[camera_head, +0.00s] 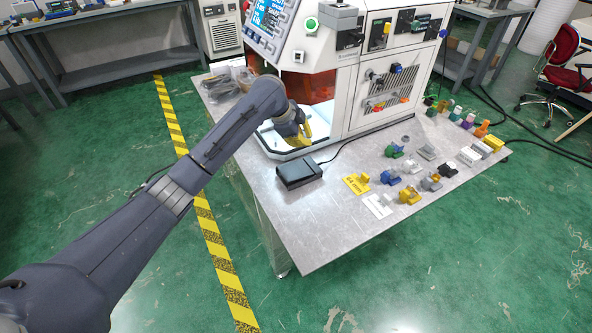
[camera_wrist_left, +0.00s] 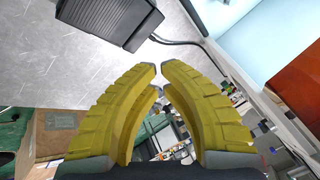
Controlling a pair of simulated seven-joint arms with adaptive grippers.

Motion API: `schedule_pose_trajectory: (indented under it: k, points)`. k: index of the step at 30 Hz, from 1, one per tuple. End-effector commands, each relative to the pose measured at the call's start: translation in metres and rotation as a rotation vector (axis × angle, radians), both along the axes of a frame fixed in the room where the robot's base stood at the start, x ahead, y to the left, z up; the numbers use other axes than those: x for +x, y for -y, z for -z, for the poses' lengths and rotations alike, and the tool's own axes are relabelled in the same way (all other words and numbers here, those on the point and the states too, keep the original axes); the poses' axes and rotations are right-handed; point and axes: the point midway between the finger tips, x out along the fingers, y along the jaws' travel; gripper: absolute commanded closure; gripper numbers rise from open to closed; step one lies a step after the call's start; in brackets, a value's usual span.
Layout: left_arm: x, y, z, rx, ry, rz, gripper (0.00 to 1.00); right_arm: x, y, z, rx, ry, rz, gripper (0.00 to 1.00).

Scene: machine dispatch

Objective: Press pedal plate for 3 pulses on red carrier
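The pedal plate (camera_head: 298,172) is a dark, box-like foot pedal on the metal table, in front of the white machine, with a black cable running from it. It also shows at the top of the left wrist view (camera_wrist_left: 112,18). My left gripper (camera_head: 307,130) is just behind the pedal in the head view, over the machine's front ledge and apart from the pedal. In the left wrist view its yellow fingers (camera_wrist_left: 159,72) nearly meet at the tips, with nothing between them. My right gripper is out of view. I cannot make out a red carrier with certainty.
The white machine (camera_head: 392,65) stands close behind the gripper, with a screen, buttons and a reddish window (camera_head: 318,88). Several small coloured parts and a yellow label (camera_head: 356,183) lie on the right of the table (camera_head: 300,225). The table's front is clear.

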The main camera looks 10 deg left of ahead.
Motion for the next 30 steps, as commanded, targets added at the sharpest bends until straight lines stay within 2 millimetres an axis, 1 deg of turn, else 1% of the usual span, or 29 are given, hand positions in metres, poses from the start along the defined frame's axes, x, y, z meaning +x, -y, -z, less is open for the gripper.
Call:
schedule_pose_trajectory:
  k: [7,11,17,24,30]
  points:
    - [0.000,0.000,0.001,0.000,0.000,-0.001,1.00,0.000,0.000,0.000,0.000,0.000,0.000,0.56]
    - [0.000,-0.001,0.007,0.000,-0.001,-0.002,1.00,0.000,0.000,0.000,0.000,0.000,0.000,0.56]
    - [-0.002,-0.002,0.027,-0.001,-0.003,-0.003,1.00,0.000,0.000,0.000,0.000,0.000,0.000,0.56]
    - [-0.004,-0.005,0.055,-0.001,-0.003,-0.003,1.00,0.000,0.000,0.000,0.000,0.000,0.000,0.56]
    - [-0.005,-0.007,0.073,0.000,-0.003,-0.003,1.00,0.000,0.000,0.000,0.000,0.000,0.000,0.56]
